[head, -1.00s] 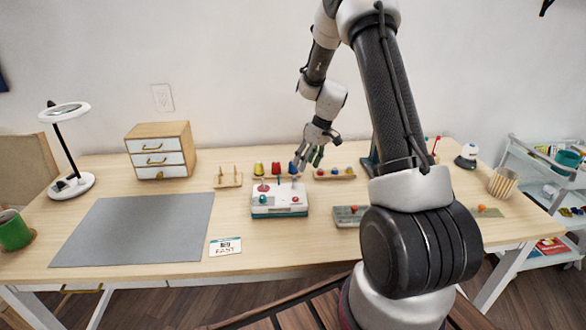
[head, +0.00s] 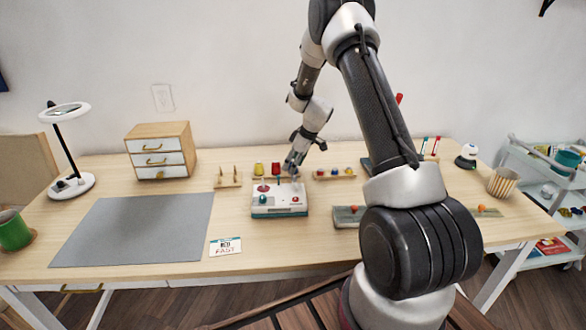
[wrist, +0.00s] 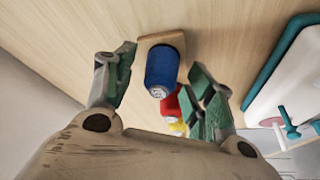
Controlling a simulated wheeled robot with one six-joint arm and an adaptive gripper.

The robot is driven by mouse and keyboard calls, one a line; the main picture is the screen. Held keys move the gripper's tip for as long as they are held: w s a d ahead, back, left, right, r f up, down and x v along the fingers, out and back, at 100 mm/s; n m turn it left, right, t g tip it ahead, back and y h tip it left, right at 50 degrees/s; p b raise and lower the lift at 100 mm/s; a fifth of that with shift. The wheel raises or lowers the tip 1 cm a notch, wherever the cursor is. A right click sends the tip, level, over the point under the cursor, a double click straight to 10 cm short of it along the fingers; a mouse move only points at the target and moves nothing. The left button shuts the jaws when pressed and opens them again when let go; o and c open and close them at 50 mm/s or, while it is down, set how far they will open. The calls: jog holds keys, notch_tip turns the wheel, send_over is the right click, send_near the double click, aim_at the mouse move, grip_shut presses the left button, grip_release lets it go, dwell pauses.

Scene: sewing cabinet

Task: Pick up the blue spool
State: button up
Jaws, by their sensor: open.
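The blue spool (wrist: 162,72) stands at the near end of a small wooden rack (wrist: 160,39) in the wrist view. My gripper (wrist: 163,62) is open, with one green-padded finger on each side of the blue spool. Gaps show between the fingers and the spool, so they look apart from it. In the head view my gripper (head: 292,166) is over the right end of the spool row and hides the blue spool.
A red spool (head: 276,169) and a yellow spool (head: 259,169) stand beside it on the rack. The white and teal machine (head: 279,200) is just in front. Another rack (head: 334,175) with small spools is to the right. The grey mat (head: 135,230) is bare.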

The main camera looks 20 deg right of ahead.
jog(key=c, duration=0.8)
jog(key=shift+c, duration=0.2)
jog(key=shift+r, duration=0.1)
